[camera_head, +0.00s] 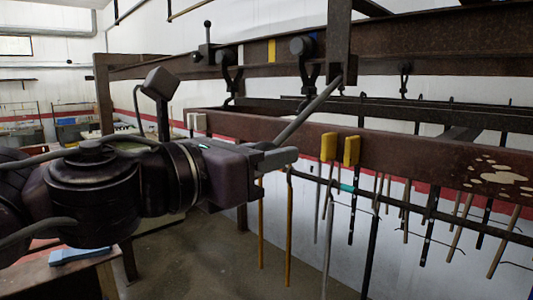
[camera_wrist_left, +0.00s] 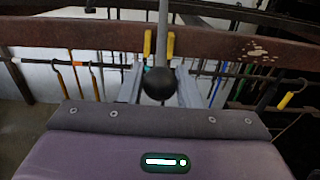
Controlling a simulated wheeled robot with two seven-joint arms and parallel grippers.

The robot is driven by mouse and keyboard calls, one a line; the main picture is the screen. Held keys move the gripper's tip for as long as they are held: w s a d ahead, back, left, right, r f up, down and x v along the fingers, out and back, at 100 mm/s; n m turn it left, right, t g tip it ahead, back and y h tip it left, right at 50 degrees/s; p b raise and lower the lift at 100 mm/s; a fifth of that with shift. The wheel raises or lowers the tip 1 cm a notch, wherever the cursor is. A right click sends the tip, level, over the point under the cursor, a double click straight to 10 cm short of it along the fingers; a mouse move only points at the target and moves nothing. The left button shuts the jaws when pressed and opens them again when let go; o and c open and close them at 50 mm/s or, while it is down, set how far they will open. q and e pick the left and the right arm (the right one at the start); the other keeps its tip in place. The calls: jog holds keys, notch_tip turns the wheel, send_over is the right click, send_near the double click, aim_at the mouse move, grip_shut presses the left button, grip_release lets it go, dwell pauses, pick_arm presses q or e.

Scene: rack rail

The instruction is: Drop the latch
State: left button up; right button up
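A grey lever bar (camera_head: 310,108) slants down from the overhead rack's upright post to my left gripper (camera_head: 279,157) in the head view. In the left wrist view the lever's black ball knob (camera_wrist_left: 159,83) sits between the two grey fingers of my left gripper (camera_wrist_left: 159,88). It fills the gap, and the fingers appear shut on it. In the head view the knob is hidden by the gripper. The grey rod (camera_wrist_left: 163,40) rises from the knob in the left wrist view. I cannot make out the latch as a separate part. My right gripper is in neither view.
A brown rail (camera_head: 430,165) with yellow blocks (camera_head: 351,150) runs just beyond the gripper, with several rods hanging under it. Rusty beams (camera_head: 440,35) with black hooks cross above. A second lever (camera_head: 208,38) with a black knob stands upright further left. A bench (camera_head: 60,275) is at lower left.

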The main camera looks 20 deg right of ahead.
pick_arm(q)
jog(key=shift+f, duration=0.1)
dwell(0.3)
jog(key=shift+d+f+b, duration=0.2)
jog(key=shift+f+b, duration=0.3)
jog(key=shift+b, duration=0.1)
jog(key=shift+w+d+f+b, duration=1.1)
jog(key=shift+d+f, duration=0.35)
jog(key=shift+d, duration=1.3)
jog(key=shift+w+d+f+b, duration=1)
jog(key=shift+d+f, duration=0.45)
jog(key=shift+d, duration=1.25)
jog(key=shift+w+d+f+b, duration=1.1)
jog(key=shift+d+f, duration=0.35)
jog(key=shift+d, duration=1.3)
jog(key=shift+s, duration=0.1)
